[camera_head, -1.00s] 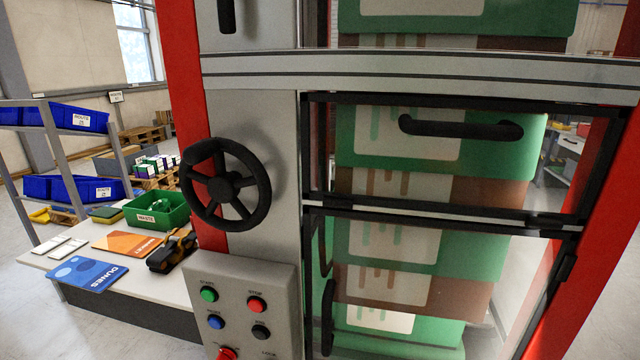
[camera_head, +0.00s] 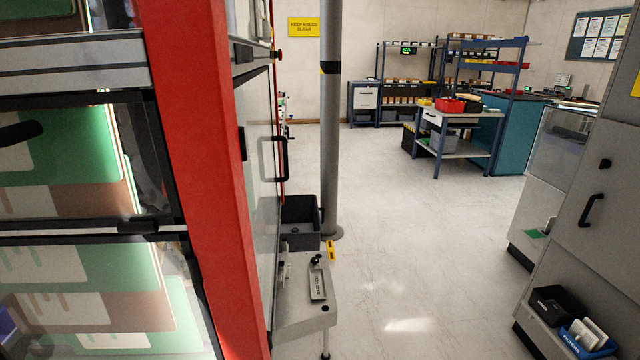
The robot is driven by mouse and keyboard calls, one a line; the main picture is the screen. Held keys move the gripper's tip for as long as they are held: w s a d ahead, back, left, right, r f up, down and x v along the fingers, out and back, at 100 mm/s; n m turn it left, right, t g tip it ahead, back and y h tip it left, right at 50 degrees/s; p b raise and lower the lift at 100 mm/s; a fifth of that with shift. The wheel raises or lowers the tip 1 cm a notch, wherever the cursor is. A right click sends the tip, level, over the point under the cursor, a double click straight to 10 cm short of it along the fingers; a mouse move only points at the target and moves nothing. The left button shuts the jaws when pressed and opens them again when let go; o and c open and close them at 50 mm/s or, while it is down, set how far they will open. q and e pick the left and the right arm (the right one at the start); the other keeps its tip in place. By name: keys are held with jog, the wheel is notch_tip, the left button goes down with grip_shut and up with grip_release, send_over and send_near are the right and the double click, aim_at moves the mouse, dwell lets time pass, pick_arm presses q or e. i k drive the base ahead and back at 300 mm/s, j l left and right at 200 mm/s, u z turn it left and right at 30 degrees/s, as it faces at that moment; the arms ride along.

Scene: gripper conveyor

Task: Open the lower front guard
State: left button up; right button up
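The lower front guard (camera_head: 110,285) is a clear panel in a black frame at the lower left. It looks closed, and its left part is cut off by the picture edge. Green, brown and white packs show behind it. A black hinge-like fitting (camera_head: 138,226) sits at its top right. The upper front guard (camera_head: 75,160) is above it, with part of a black handle (camera_head: 20,132) at the left edge. Neither of my grippers is in view.
A red post (camera_head: 205,150) forms the machine's corner. A grey side shelf (camera_head: 305,305) with a black bin (camera_head: 300,222) juts out beside it. A grey pole (camera_head: 331,130) stands behind. Open floor (camera_head: 420,260) lies between these and a grey cabinet (camera_head: 590,220) at right.

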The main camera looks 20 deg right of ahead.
aim_at(252, 90)
jog(key=l, duration=0.65)
jog(key=i+l, duration=0.25)
jog(key=l, duration=0.2)
jog(key=i+l, duration=0.25)
jog(key=l, duration=0.15)
